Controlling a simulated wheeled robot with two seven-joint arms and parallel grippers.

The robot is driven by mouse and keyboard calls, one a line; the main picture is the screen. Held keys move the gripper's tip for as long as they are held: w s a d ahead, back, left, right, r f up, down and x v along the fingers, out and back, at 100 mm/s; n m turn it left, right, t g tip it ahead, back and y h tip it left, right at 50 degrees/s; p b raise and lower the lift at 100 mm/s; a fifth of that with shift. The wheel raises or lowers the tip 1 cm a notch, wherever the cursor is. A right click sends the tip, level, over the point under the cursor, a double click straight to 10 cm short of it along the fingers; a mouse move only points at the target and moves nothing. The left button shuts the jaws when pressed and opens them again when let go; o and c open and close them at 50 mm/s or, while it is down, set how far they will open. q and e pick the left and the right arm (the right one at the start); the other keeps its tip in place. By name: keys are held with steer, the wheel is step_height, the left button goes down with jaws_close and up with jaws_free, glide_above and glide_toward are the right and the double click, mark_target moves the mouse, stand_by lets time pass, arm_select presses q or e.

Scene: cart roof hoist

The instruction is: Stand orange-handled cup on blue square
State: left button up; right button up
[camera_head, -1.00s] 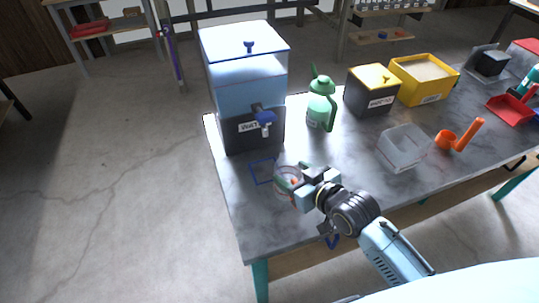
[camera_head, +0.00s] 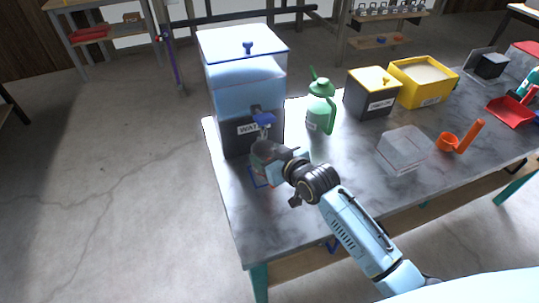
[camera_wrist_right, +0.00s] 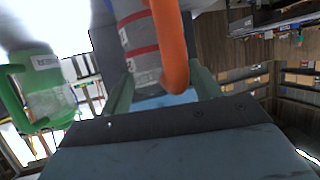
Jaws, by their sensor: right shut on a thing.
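The orange-handled cup (camera_wrist_right: 141,48) is grey with red bands. In the right wrist view it sits between the fingers of my right gripper (camera_wrist_right: 162,88), with its orange handle towards the camera. In the head view my right gripper (camera_head: 268,158) is shut on the cup, close in front of the water dispenser (camera_head: 243,95) and below its blue tap (camera_head: 263,119). The gripper hides most of the cup there. The blue square (camera_head: 257,180) is an outline on the table, partly covered by the cup and gripper. I cannot tell whether the cup touches the table.
A green bottle (camera_head: 320,107) stands right of the dispenser. A clear container (camera_head: 403,150) and an orange scoop (camera_head: 460,137) lie to the right. The front left table is clear.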

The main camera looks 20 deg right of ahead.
steer(key=shift+f, duration=0.15)
steer(key=o, duration=1)
steer(key=shift+c, duration=0.2)
steer(key=shift+s+d+r, duration=0.1)
steer(key=shift+s+r, duration=0.1)
steer(key=shift+r, duration=0.05)
steer(key=p+v, duration=0.2)
steer(key=v, duration=0.9)
steer(key=shift+s, duration=0.25)
steer(key=shift+r, duration=0.15)
